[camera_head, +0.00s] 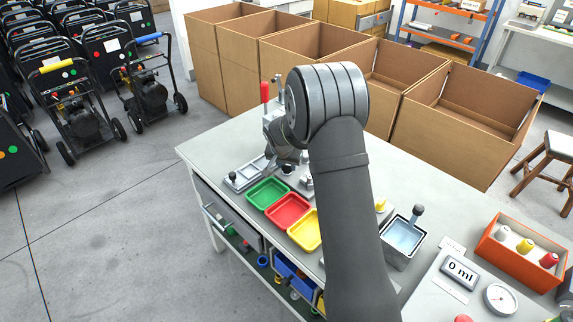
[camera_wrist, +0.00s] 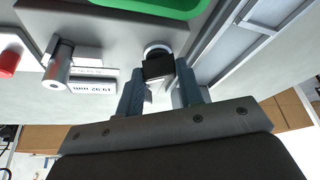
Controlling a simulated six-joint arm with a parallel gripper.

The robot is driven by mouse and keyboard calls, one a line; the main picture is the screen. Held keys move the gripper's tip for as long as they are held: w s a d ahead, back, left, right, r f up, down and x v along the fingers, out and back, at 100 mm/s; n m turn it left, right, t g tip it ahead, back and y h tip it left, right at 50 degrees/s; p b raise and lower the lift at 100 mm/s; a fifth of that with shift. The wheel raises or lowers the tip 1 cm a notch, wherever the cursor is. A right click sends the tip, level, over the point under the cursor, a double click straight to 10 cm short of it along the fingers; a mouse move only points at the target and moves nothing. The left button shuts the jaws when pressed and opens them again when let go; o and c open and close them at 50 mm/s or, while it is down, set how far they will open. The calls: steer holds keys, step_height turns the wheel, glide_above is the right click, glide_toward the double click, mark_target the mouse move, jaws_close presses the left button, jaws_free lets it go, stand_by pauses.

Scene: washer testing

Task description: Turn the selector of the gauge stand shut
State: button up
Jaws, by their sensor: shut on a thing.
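The gauge stand is partly in the wrist view, with a small readout (camera_wrist: 93,85) that appears upside down and seems to read about 19.92 mm, and a silver cylindrical part (camera_wrist: 58,66). The selector (camera_wrist: 158,66) is a dark block on a pale round collar, close to the stand's grey base. My gripper (camera_wrist: 160,88) has a finger on each side of the dark selector and is shut on it. In the head view my gripper (camera_head: 287,166) is down at the bench's far left part, largely covered by my arm. The selector's exact angle is hard to tell.
Green (camera_head: 267,193), red (camera_head: 288,210) and yellow (camera_head: 304,230) trays lie in front of my gripper. A red-handled upright (camera_head: 264,92) stands close behind it. Open cardboard boxes (camera_head: 460,120) line the back. A water-filled container (camera_head: 402,240) stands to the right.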

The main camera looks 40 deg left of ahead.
steer(key=o, duration=1)
steer(key=v, duration=1.7)
steer(key=shift+s+r, duration=0.15)
steer(key=shift+s, duration=0.05)
steer(key=x, duration=1.7)
steer(key=shift+w, duration=0.2)
